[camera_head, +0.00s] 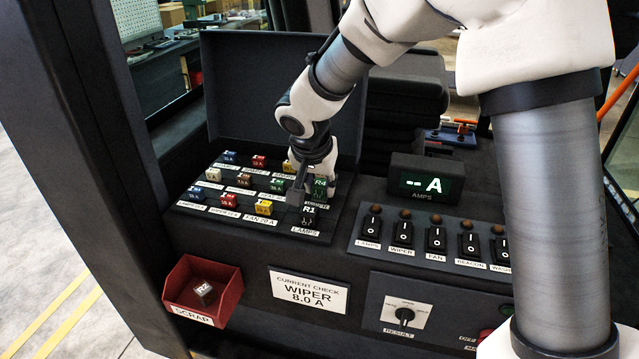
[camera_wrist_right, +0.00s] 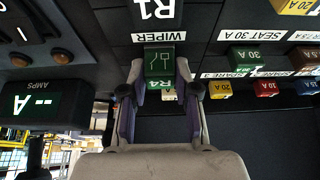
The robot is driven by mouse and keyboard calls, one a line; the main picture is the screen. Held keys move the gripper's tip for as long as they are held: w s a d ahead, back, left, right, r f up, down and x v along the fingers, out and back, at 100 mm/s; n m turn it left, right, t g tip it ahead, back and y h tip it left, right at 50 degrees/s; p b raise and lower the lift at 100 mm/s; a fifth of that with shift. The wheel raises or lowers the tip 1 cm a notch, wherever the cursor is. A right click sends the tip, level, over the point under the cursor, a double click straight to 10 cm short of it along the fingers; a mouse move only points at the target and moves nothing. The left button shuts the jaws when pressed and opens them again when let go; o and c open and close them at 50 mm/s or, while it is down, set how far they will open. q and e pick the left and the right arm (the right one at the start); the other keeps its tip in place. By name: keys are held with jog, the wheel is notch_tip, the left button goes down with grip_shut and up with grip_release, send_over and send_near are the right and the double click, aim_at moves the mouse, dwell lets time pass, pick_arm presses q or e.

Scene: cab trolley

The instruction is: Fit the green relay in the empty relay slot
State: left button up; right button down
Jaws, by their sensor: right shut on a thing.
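The green relay (camera_head: 320,186), marked R4, is between the fingers of my right gripper (camera_head: 308,188), at the right side of the fuse panel (camera_head: 190,207). In the right wrist view the relay (camera_wrist_right: 160,66) shows between both fingertips of the gripper (camera_wrist_right: 160,90), which is shut on it. The relay is beside the WIPER label (camera_wrist_right: 159,37). The relay slot is hidden under the relay and gripper; I cannot tell whether the relay is seated or just above it. A black relay R1 (camera_head: 308,213) sits in front, above the LAMPS label. My left gripper is not in view.
Rows of coloured fuses (camera_head: 264,207) fill the panel's left part. A raised dark lid (camera_head: 255,85) stands behind. The ammeter (camera_head: 425,185) reads "-- A", with rocker switches (camera_head: 436,238) below. A red scrap bin (camera_head: 185,292) holds a relay (camera_head: 204,291) marked R2.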

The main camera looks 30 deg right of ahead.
jog(key=shift+f, duration=0.25)
dwell(0.6)
jog(key=c, duration=0.8)
grip_release()
jog(key=v, duration=1.2)
jog(key=shift+f, duration=0.1)
